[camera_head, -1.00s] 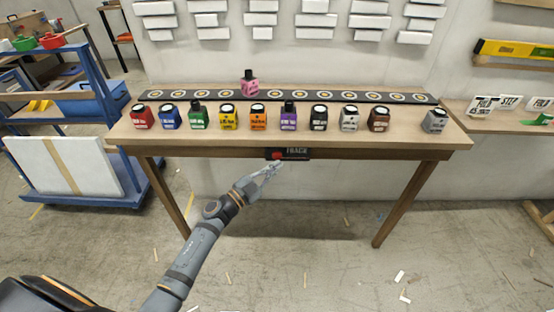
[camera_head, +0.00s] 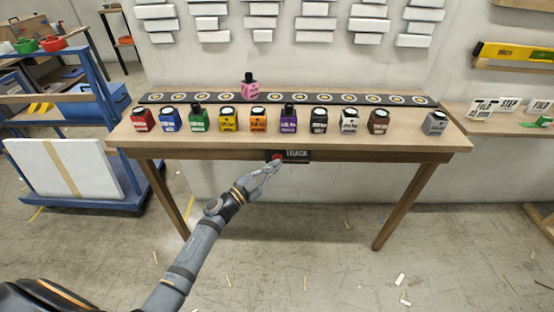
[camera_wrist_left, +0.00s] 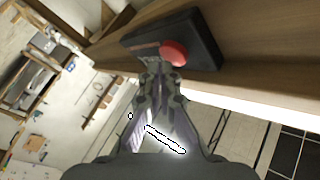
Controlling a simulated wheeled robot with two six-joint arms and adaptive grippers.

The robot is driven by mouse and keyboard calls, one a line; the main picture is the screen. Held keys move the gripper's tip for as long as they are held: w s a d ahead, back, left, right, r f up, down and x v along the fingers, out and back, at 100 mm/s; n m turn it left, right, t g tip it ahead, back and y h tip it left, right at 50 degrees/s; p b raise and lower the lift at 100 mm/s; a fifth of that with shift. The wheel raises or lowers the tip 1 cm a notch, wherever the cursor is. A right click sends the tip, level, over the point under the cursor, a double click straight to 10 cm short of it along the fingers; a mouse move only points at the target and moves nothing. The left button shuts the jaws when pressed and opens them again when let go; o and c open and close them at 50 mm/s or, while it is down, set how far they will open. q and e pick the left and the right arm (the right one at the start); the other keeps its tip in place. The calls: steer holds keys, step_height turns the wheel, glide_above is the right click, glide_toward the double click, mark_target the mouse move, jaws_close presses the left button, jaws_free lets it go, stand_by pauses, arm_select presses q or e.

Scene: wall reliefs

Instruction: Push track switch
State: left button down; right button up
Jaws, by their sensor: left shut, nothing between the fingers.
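The track switch (camera_head: 297,155) is a dark box lettered "TRACK" with a red button (camera_head: 277,156), on the front edge of the wooden table. In the left wrist view the red button (camera_wrist_left: 174,52) stands out from the dark switch box (camera_wrist_left: 200,42). My left gripper (camera_head: 274,167) is shut and empty, with its tips just below the button. In the wrist view my left gripper's tips (camera_wrist_left: 163,58) overlap the button's edge; I cannot tell whether they touch it. My right gripper is not in view.
The wooden table (camera_head: 400,152) carries a row of colored bottles and a dark track (camera_head: 330,99) with ringed spots. A pink bottle (camera_head: 249,86) stands on the track. A blue cart (camera_head: 120,185) is at left. The floor before the table is mostly free.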

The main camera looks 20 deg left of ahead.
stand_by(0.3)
arm_select(q)
steer(key=shift+w+a, duration=0.15)
steer(key=shift+w, duration=0.25)
stand_by(0.5)
steer(key=shift+s+p, duration=0.4)
steer(key=shift+p, duration=0.1)
